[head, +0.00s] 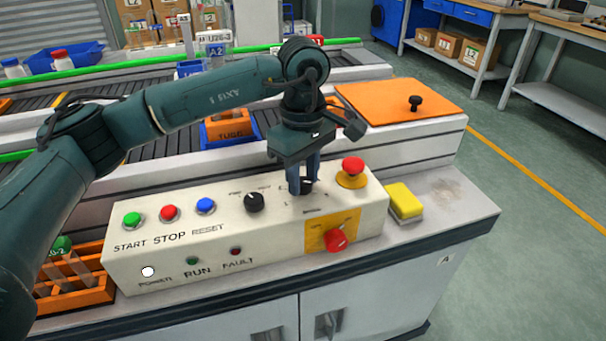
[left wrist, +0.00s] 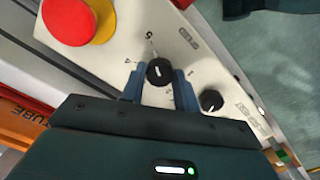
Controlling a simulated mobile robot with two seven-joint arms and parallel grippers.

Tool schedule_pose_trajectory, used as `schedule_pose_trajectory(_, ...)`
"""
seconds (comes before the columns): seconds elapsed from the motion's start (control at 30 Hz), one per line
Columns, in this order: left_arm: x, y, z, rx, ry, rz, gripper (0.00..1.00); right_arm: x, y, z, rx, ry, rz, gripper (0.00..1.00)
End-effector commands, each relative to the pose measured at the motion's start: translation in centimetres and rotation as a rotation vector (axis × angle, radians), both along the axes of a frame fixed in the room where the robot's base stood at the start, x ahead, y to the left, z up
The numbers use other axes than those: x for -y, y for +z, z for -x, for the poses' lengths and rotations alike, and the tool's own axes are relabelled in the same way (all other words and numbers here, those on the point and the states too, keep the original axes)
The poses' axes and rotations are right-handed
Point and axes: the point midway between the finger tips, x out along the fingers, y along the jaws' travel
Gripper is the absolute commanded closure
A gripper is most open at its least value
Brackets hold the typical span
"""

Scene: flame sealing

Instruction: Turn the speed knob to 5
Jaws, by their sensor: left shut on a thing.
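The speed knob (left wrist: 159,72) is a small black dial with a white pointer mark on the cream control panel (head: 225,225). Printed marks ring it, and a 5 shows above it in the left wrist view. I cannot read for sure which mark the pointer faces. My left gripper (head: 304,187) points down over the panel. In the left wrist view its blue fingers (left wrist: 160,80) are on both sides of the knob, shut on it. In the head view the fingers partly hide the knob (head: 308,186). My right gripper is not in view.
Another black knob (head: 254,202) sits left of the gripper. A red emergency button (head: 353,166) is close on the right, with a red rotary switch (head: 336,240) below. Green, red and blue buttons line the panel's left. A yellow sponge (head: 404,202) lies beside the panel.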

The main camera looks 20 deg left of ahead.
Motion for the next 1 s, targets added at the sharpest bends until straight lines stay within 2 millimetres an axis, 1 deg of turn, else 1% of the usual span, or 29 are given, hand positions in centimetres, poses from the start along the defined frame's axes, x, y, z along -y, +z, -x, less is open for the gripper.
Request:
schedule_pose_trajectory(0.33,0.0,0.2,-0.1,0.005,-0.005,0.001,0.92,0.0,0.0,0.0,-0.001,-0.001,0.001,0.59)
schedule_pose_trajectory(0.37,0.0,0.2,-0.1,0.005,-0.005,0.001,0.69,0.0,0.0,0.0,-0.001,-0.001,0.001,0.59)
schedule_pose_trajectory(0.6,0.0,0.1,0.0,0.002,-0.004,0.000,0.49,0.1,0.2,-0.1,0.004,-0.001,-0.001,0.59)
schedule_pose_trajectory(0.63,0.0,0.1,0.0,0.002,-0.004,0.000,0.48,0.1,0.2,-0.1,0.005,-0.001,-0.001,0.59)
schedule_pose_trajectory(0.87,0.0,0.1,0.0,0.001,-0.003,0.000,0.48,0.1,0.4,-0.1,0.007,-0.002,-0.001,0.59)
schedule_pose_trajectory(1.0,0.0,1.3,-0.1,0.004,-0.003,0.000,0.48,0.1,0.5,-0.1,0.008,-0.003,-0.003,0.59)
